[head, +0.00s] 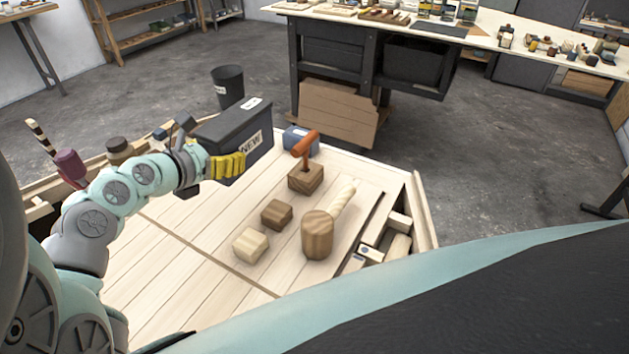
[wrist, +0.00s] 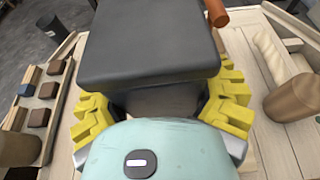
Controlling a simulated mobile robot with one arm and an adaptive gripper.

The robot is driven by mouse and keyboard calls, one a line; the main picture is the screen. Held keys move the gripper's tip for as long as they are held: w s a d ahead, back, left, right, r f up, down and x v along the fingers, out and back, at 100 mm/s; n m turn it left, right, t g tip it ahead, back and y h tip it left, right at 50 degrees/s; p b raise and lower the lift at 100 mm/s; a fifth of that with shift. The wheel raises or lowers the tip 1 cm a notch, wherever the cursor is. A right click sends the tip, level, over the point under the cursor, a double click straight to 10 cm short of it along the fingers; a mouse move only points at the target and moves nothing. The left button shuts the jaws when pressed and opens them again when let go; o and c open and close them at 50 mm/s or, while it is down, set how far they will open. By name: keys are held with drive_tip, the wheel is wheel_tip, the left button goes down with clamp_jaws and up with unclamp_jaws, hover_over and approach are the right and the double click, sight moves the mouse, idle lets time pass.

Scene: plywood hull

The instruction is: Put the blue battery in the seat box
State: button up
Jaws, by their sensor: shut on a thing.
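My gripper (head: 228,166), with yellow fingers, is shut on a dark grey box with a "NEW" label (head: 230,128). In the wrist view the box's dark lid (wrist: 150,45) fills the space between and beyond the fingers. The box is upright over the far left of the pale plank deck; I cannot tell whether it touches the deck. A small blue box with a white label (head: 300,139), possibly the blue battery, stands behind and right of it, partly hidden by the orange handle. An open compartment (head: 372,250) at the deck's right holds pale blocks; I cannot tell if it is the seat box.
A wooden block with an orange handle (head: 305,178), a brown block (head: 277,214), a pale block (head: 251,245) and a mallet (head: 318,235) stand on the deck. A side rack (wrist: 45,100) holds several small blocks. A black bin (head: 228,86) stands on the floor beyond.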

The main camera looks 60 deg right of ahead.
drive_tip(key=f, duration=0.5)
drive_tip(key=shift+s+d+f+b, duration=0.25)
drive_tip(key=shift+b, duration=0.1)
drive_tip(key=shift+w+f+b, duration=0.1)
drive_tip(key=shift+f+b, duration=0.35)
drive_tip(key=shift+f, duration=2)
drive_tip(key=shift+f, duration=0.1)
drive_tip(key=o, duration=1.4)
drive_tip(key=shift+c, duration=0.2)
drive_tip(key=shift+a, duration=0.1)
drive_tip(key=b+v, duration=0.1)
drive_tip(key=v, duration=0.9)
drive_tip(key=shift+w+a, duration=0.1)
drive_tip(key=shift+b+v, duration=0.35)
drive_tip(key=shift+v, duration=0.55)
